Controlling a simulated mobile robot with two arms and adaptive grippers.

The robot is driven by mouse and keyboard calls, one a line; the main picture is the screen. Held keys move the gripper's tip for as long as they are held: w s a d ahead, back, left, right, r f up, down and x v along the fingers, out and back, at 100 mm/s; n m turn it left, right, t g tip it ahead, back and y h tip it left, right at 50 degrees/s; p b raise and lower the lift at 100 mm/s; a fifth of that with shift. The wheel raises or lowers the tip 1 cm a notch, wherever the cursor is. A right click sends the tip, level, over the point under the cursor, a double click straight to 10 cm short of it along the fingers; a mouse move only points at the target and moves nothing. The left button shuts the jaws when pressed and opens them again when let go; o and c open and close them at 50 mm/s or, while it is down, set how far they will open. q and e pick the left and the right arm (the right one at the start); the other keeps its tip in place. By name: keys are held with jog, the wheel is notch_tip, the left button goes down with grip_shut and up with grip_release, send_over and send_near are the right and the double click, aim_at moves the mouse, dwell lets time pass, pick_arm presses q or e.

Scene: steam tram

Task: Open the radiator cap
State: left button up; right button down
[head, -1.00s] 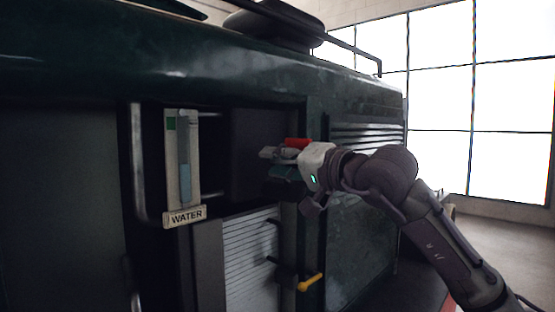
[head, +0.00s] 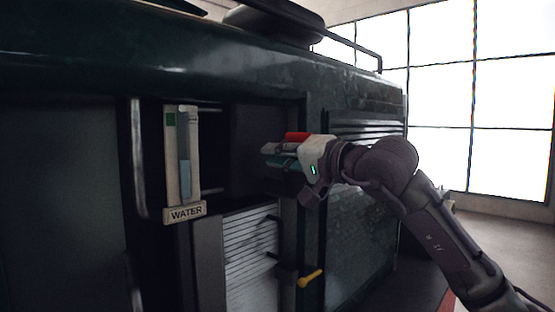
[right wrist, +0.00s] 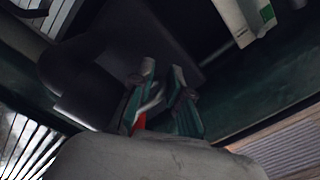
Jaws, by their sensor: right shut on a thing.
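My right gripper (head: 268,153), with teal, grey and red parts, reaches in from the right to a dark recess in the green tram side. It is shut, with its fingertips against a dark panel-like piece (head: 255,128) that I take to be the radiator cap. In the right wrist view the fingers (right wrist: 163,78) are close together at the edge of this dark rounded piece (right wrist: 85,75). The exact grip is in shadow and partly hidden by the fingers. My left gripper is not in view.
Below are a slatted panel (head: 250,260) and a yellow-handled lever (head: 310,279). A louvred grille (head: 365,128) is to the right. Open floor lies at far right.

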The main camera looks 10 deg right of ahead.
jog(key=shift+d+r+m, duration=0.15)
jog(key=shift+r+m, duration=0.55)
jog(key=shift+r, duration=0.2)
jog(key=r+m, duration=0.2)
jog(key=w+d+r+m+p, duration=0.1)
jog(key=m, duration=0.1)
jog(key=d+r+m, duration=0.1)
jog(key=r+m, duration=0.1)
jog(key=shift+w+d+r, duration=0.15)
jog(key=shift+w+r, duration=0.15)
jog(key=shift+r, duration=0.05)
jog(key=w+d+r+m+p, duration=0.1)
jog(key=m, duration=0.1)
jog(key=w+d+r+m+p, duration=0.1)
jog(key=d+m, duration=0.1)
jog(key=d+r+m+p, duration=0.1)
jog(key=m, duration=0.1)
jog(key=shift+w+d+r+m, duration=0.15)
jog(key=shift+w+m, duration=0.15)
jog(key=shift+w, duration=0.1)
jog(key=shift+w+d+r+m+p, duration=0.1)
jog(key=shift+w+d+m+p, duration=0.5)
jog(key=shift+d+m, duration=0.4)
jog(key=shift+w+d+m+p, duration=0.35)
jog(key=shift+w+d+m, duration=0.2)
jog(key=shift+m, duration=0.45)
